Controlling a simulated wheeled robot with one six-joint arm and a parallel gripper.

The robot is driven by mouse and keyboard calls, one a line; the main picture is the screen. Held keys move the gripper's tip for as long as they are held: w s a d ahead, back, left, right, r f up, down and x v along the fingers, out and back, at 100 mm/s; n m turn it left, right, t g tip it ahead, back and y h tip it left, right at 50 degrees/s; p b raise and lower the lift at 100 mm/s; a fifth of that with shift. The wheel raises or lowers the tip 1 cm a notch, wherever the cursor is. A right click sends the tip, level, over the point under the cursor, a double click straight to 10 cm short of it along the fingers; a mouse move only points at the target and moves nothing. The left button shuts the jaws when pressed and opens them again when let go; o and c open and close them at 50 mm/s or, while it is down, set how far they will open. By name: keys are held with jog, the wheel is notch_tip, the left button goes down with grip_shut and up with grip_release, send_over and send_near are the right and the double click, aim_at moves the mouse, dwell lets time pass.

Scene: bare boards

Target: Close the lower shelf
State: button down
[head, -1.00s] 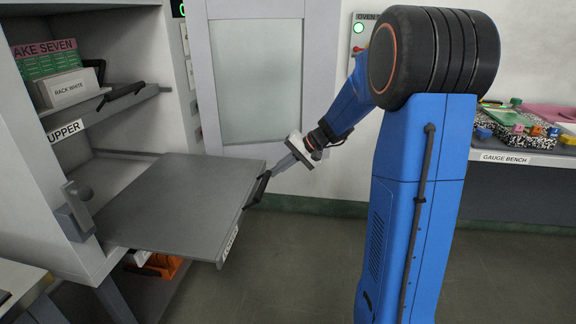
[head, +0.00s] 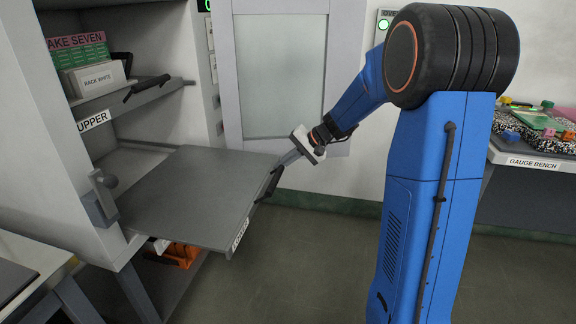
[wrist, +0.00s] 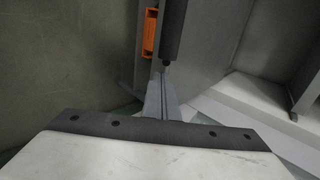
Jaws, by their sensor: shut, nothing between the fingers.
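The lower shelf (head: 190,195) is a flat grey slab pulled well out of the white cabinet (head: 70,175) in the head view. A dark handle (head: 271,182) and a white label, too slanted to read, are on its front edge. My gripper (head: 283,164) is shut and empty, with its fingertips at the far end of the handle; I cannot tell whether they touch. In the wrist view my gripper (wrist: 164,68) points at the end of a dark bar (wrist: 174,35), which looks like the handle.
An orange item (head: 182,254) lies below the lower shelf. An open cabinet door (head: 275,75) stands behind. The gauge bench (head: 535,161) is at the right. Floor in front is clear.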

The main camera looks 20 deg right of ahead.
aim_at(184, 155)
jog(key=w+a, duration=0.7)
jog(key=a, duration=0.2)
jog(key=w+a, duration=0.7)
jog(key=a, duration=0.3)
jog(key=w+a, duration=0.7)
jog(key=a, duration=0.3)
jog(key=shift+w+a, duration=0.35)
jog(key=shift+a, duration=0.1)
jog(key=shift+r, duration=0.1)
